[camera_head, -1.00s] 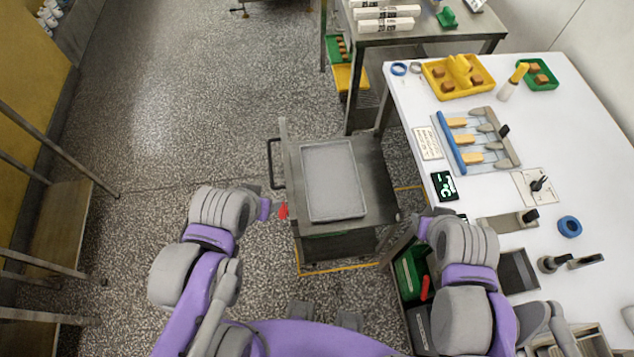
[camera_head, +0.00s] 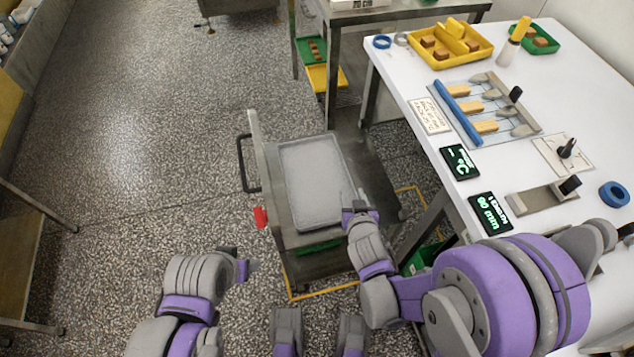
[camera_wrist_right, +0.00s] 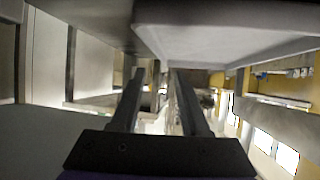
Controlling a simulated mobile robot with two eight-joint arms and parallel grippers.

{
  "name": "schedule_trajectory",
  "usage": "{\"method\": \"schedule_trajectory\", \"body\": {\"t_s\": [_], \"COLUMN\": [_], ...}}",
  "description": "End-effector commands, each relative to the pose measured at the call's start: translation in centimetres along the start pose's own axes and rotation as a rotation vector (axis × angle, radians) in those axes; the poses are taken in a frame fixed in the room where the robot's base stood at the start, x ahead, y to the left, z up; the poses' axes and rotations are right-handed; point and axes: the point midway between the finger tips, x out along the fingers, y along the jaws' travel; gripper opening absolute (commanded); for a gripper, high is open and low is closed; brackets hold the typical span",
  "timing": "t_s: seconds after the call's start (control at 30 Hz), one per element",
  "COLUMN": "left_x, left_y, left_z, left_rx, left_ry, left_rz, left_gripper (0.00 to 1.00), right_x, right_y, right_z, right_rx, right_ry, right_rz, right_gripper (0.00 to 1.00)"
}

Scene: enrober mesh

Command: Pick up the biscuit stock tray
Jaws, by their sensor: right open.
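A light grey shallow tray (camera_head: 330,224) lies flat on a dark metal cart (camera_head: 262,165) in the middle of the head view. I take it to be the biscuit stock tray. My right gripper (camera_head: 360,208) is at the tray's near right corner, close to its rim; contact cannot be told. In the right wrist view its two fingers (camera_wrist_right: 157,80) are apart with nothing seen between them, and a pale slab edge (camera_wrist_right: 225,42), probably the tray, lies above them. My left gripper (camera_head: 252,266) is left of the cart's near end, apart from the tray; its fingers are too small to read.
A white table (camera_head: 420,95) on the right holds a yellow tray (camera_head: 463,58) with brown blocks, a tool rack and black displays. A metal table (camera_head: 390,14) stands behind. The cart has a black handle (camera_head: 243,165) on its left. Speckled floor is free to the left.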

Motion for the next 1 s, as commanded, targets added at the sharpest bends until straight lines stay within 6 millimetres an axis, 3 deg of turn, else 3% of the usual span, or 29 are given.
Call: {"method": "schedule_trajectory", "body": {"t_s": [0.2, 0.47, 0.73, 1.0], "left_x": [0.7, 1.0, 1.9, 1.9], "left_y": [0.0, 0.0, 0.0, 0.0], "left_z": [0.2, 0.3, 0.7, 0.7], "left_rx": [0.000, 0.000, 0.000, 0.000], "left_ry": [-0.002, -0.004, -0.007, -0.007], "left_rz": [0.000, 0.000, 0.000, 0.000], "left_gripper": [0.64, 0.64, 0.64, 0.64], "right_x": [3.5, 5.2, 9.0, 9.6], "right_y": [0.1, 0.2, 0.6, 0.6], "right_z": [0.0, -0.1, -0.1, -0.2], "right_rx": [0.001, 0.000, 0.000, -0.001], "right_ry": [-0.001, -0.001, -0.002, -0.002], "right_rz": [0.002, 0.002, 0.002, 0.002], "right_gripper": [0.45, 0.45, 0.45, 0.45]}}
